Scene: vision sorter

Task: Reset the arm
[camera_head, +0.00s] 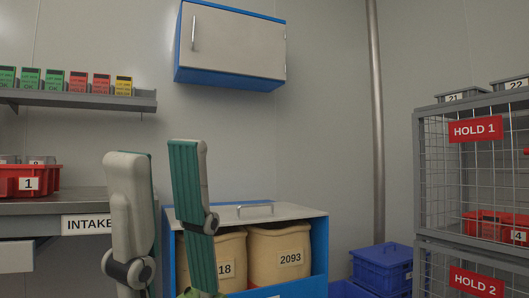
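A wall cabinet (235,42) hangs above. A wire cage (435,180) stands right, beside blue crates (375,265).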

